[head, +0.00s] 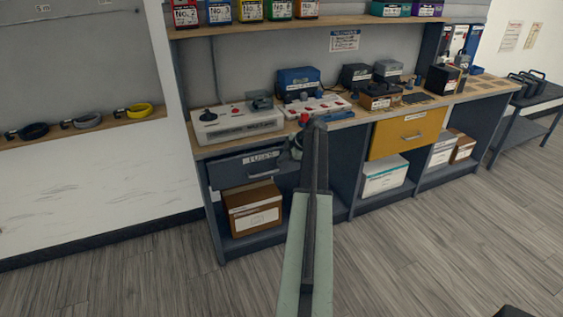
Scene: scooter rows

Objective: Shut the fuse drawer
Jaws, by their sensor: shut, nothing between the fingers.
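The fuse drawer (245,170) is dark blue-grey, with a white label reading FUSES and a dark handle. It is at the left end of the workbench, just under the top. How far its front stands out from the bench is hard to tell from here. My arm reaches up the middle of the head view, and my gripper (316,126) is at its far end, to the right of the drawer and apart from its front in the picture. The fingers look shut and empty. My arm hides part of the bench right of the drawer.
A yellow drawer (406,134) is further right on the workbench (230,143). Below are a brown box (253,209) and a white box (385,177). Control boxes crowd the top. A dark side table (522,105) stands at far right.

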